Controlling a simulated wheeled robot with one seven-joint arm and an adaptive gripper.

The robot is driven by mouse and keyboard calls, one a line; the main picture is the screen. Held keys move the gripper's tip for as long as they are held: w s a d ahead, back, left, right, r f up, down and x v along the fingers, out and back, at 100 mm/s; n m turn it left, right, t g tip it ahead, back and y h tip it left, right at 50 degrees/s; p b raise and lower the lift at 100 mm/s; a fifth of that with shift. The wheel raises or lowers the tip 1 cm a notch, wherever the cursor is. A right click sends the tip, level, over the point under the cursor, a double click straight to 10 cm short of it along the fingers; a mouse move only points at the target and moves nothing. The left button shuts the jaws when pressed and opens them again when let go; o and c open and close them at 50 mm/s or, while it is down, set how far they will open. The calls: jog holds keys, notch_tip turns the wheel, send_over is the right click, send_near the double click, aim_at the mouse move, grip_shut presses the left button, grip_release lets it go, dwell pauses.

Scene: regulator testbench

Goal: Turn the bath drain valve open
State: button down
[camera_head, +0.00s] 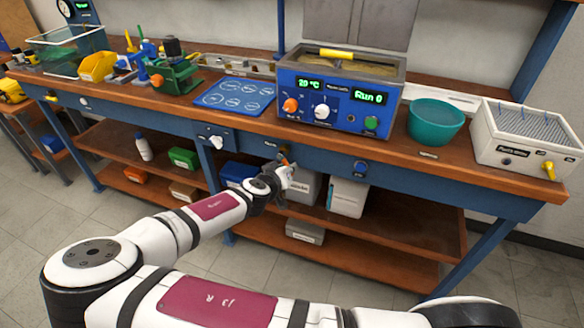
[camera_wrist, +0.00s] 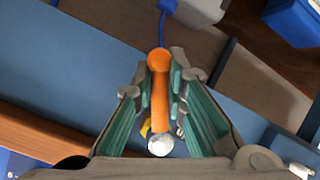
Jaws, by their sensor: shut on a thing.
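The drain valve's orange lever handle (camera_wrist: 160,95) lies between my two teal-lined fingers in the wrist view, with a round orange end and a silver knob at its other end. My gripper (camera_wrist: 157,78) is shut on this lever. In the head view my gripper (camera_head: 286,172) is at the blue front rail of the bench, below the blue water bath unit (camera_head: 338,90). A bit of the orange handle (camera_head: 284,160) shows there; my gripper hides most of the valve. A blue tube (camera_wrist: 162,22) runs from beyond the lever's round end in the wrist view.
A teal bowl (camera_head: 436,122) and a white rack box (camera_head: 527,140) stand on the bench to the right. White containers (camera_head: 347,197) are on the shelf close to my gripper. A blue mat (camera_head: 234,95) lies left of the bath. The floor in front is clear.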

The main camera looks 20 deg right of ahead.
jog(key=shift+w+a+f+m+t+y, duration=0.15)
jog(key=shift+w+a+m+t+y, duration=0.3)
jog(key=shift+m, duration=0.4)
jog(key=shift+w+a+f+m+t+y, duration=0.15)
jog(key=shift+w+a+m+t+y, duration=0.1)
jog(key=shift+a+m+t+y, duration=0.5)
jog(key=shift+d, duration=0.15)
jog(key=c, duration=1.6)
grip_release()
jog(key=v, duration=1.2)
jog(key=shift+w+r, duration=0.15)
jog(key=shift+r, duration=0.05)
